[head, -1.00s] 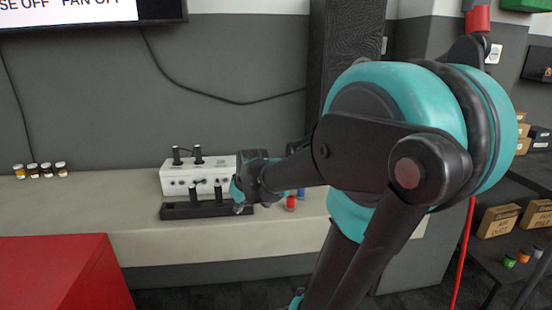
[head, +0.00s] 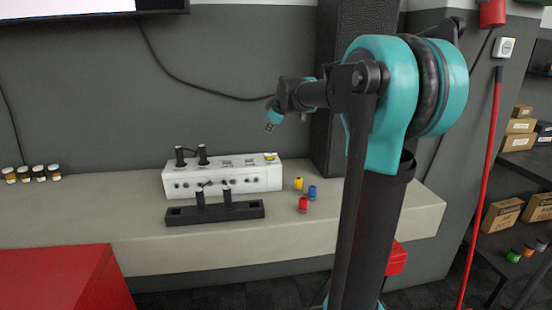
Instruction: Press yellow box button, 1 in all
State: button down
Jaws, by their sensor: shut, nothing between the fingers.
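A white box (head: 225,181) with sockets along its front stands on the pale bench. A small yellow button (head: 270,156) shows on its top at the right end. My gripper (head: 270,127) is shut and empty. In the picture it is just above the yellow button, apart from it, with its tip pointing down. How far it is from the button in depth I cannot tell.
Black plugs stand on the white box and in a black holder (head: 215,213) in front of it. Small yellow (head: 298,184), blue (head: 312,192) and red (head: 303,204) pieces lie to the right. A red cabinet (head: 60,281) stands front left. A dark column (head: 330,130) rises behind.

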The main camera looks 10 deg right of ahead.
aim_at(271, 158)
dwell(0.3)
jog(key=shift+f, duration=4.45)
jog(key=shift+f, duration=0.15)
jog(key=shift+f, duration=0.2)
jog(key=shift+f, duration=0.4)
jog(key=shift+r, duration=0.8)
